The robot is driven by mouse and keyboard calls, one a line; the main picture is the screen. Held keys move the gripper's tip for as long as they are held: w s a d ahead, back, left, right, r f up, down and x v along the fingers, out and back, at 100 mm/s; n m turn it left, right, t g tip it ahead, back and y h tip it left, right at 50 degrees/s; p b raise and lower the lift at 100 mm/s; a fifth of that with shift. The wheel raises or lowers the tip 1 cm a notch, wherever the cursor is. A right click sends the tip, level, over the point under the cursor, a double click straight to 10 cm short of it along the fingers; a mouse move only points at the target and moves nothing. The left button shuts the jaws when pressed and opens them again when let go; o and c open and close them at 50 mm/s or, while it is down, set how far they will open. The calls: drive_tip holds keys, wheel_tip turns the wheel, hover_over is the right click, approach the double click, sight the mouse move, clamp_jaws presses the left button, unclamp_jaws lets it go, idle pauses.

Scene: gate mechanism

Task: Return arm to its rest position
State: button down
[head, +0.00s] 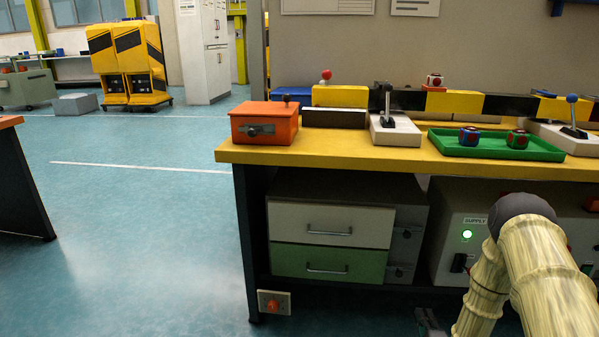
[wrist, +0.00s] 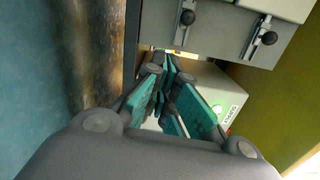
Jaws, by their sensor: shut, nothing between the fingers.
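My arm shows at the lower right of the head view, bent low in front of the workbench (head: 350,157). My gripper (head: 430,322) is only partly visible at the bottom edge there. In the wrist view my gripper (wrist: 168,72) has its fingers closed together, with nothing between them. It points towards the white supply box (head: 448,240) under the bench, which has a lit green lamp. The supply box also shows beyond the fingers in the wrist view (wrist: 222,88). I cannot tell the exact gap between them.
A drawer cabinet (head: 330,225) with side latches stands under the bench. On top are an orange box (head: 264,124), a grey lever on a white base (head: 394,130), and a green tray (head: 497,150) with two cubes.

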drive_tip(key=s+a+f+n+g+y, duration=0.1)
drive_tip(key=s+a+f+n+g, duration=0.4)
drive_tip(key=s+a, duration=0.3)
drive_tip(key=s+a+f+n+g+y, duration=0.2)
drive_tip(key=s+a+f+n+g, duration=0.3)
drive_tip(key=s+a, duration=0.3)
drive_tip(key=s+a+n+g, duration=0.4)
drive_tip(key=s+n, duration=0.1)
drive_tip(key=s, duration=0.8)
drive_tip(key=s+a+n+g, duration=0.3)
drive_tip(key=s+n, duration=0.3)
drive_tip(key=s, duration=0.7)
wheel_tip(320, 180, up, 36)
drive_tip(key=p, duration=3.6)
drive_tip(key=shift+w+g+p, duration=0.15)
drive_tip(key=shift+g+p, duration=0.15)
drive_tip(key=shift+p, duration=0.05)
drive_tip(key=shift+a+r, duration=0.1)
